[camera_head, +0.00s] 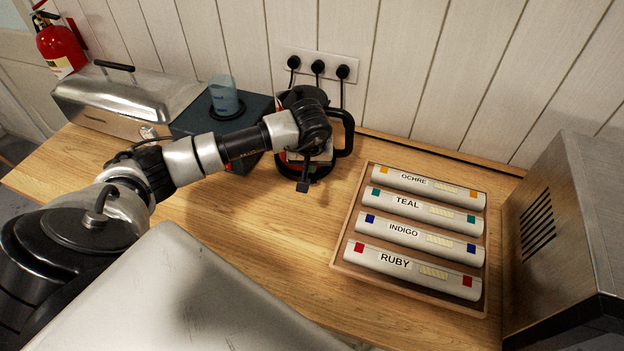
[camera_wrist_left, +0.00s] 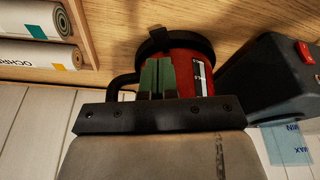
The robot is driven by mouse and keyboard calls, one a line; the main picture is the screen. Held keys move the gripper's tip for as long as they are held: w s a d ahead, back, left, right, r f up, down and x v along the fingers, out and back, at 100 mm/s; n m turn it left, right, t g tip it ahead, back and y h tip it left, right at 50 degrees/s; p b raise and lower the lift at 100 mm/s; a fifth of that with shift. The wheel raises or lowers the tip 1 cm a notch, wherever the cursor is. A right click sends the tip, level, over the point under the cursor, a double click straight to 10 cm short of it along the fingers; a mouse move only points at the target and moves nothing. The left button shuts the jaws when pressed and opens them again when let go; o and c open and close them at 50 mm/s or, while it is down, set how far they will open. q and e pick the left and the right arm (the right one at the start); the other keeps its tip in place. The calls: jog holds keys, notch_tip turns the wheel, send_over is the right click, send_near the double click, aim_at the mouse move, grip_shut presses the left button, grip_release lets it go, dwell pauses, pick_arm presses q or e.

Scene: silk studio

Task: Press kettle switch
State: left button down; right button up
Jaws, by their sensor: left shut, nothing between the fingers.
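The kettle (camera_head: 347,135) stands on the wooden counter by the back wall, with a black handle on its right side. My left gripper (camera_head: 303,185) is in front of it, covering much of its body. In the left wrist view, which looks upside down, the kettle (camera_wrist_left: 186,72) shows a red body with a white marking strip and black parts. My left gripper's green-padded fingers (camera_wrist_left: 157,80) are shut with nothing between them, and overlap the kettle's body in that view. I cannot tell whether they touch it. My right gripper is out of view.
A dark box (camera_head: 240,120) with a blue translucent container (camera_head: 224,95) stands left of the kettle; a red switch (camera_wrist_left: 305,52) shows on it. Sockets with plugs (camera_head: 318,67) are behind. A tray (camera_head: 337,262) of labelled rolls and a metal appliance (camera_head: 575,220) are right.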

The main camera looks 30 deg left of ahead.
aim_at(312, 180)
pick_arm(q)
jog(key=b+x, duration=0.2)
jog(key=x, duration=0.2)
jog(key=shift+d, duration=0.1)
jog(key=shift+w+f, duration=0.1)
jog(key=shift+f, duration=0.25)
jog(key=shift+f+b, duration=0.35)
jog(key=shift+b, duration=0.15)
jog(key=shift+w+a+f, duration=0.15)
jog(key=shift+a+f, duration=0.05)
jog(key=shift+f, duration=0.1)
jog(key=shift+w+f, duration=0.1)
jog(key=shift+f, duration=0.1)
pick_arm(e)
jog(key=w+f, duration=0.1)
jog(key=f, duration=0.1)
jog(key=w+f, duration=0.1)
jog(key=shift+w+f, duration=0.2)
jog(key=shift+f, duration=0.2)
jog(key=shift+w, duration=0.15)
